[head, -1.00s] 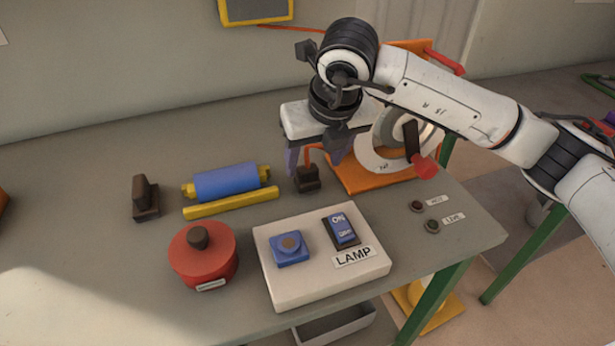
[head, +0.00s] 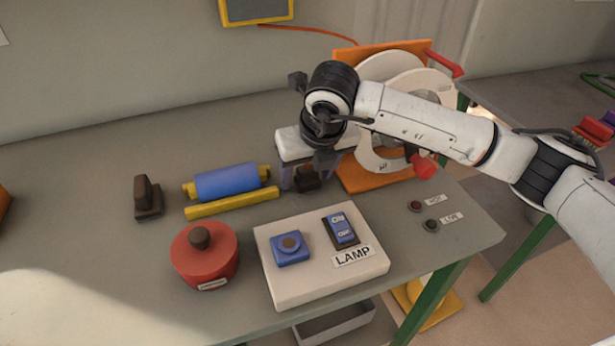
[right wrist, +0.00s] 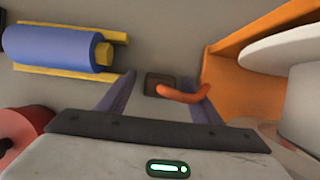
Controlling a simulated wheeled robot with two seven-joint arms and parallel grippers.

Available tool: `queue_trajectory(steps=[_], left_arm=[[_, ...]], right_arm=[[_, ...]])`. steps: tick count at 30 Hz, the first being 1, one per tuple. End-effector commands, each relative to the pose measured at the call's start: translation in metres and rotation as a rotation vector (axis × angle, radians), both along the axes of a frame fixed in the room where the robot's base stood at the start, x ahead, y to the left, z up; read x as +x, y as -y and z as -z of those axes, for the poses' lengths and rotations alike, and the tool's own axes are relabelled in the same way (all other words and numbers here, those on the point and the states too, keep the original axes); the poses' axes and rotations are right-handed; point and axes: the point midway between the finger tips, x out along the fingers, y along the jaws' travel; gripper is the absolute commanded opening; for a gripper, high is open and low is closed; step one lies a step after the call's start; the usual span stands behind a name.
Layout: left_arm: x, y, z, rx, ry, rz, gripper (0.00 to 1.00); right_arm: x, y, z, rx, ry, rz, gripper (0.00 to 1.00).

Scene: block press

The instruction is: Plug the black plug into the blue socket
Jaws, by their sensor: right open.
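The black plug (head: 308,183) stands on the table behind the white lamp box and is partly hidden by my right gripper. In the right wrist view the plug (right wrist: 153,80) shows as a dark block with an orange cable over it. My right gripper (head: 305,176) is open, its purple fingers on either side of the plug with gaps visible in the right wrist view (right wrist: 166,84). The blue socket (head: 291,250), a blue square with a round brownish centre, sits on the left of the lamp box. My left gripper is not in view.
The white lamp box (head: 325,279) also bears a blue switch (head: 341,229). A blue roller (head: 226,183), a red round pot (head: 204,262) and a dark block (head: 148,199) stand left. An orange stand with white discs (head: 362,181) is close right of the gripper.

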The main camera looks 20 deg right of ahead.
Motion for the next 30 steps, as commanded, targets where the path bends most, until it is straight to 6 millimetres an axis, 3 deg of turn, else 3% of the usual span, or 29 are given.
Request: queue_trajectory(steps=[5, 12, 22, 30], left_arm=[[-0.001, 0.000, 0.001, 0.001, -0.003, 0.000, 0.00], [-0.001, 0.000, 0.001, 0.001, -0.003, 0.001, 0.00], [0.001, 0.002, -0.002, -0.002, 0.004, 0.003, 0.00], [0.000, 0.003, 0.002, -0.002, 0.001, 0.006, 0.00]], right_arm=[[0.000, 0.000, 0.000, 0.000, 0.000, 0.000, 0.58], [0.000, 0.000, -0.001, 0.000, 0.000, 0.000, 0.17], [0.001, 0.000, -0.008, 0.001, 0.004, 0.001, 0.17], [0.001, 0.000, -0.058, 0.000, 0.007, 0.000, 0.17]])
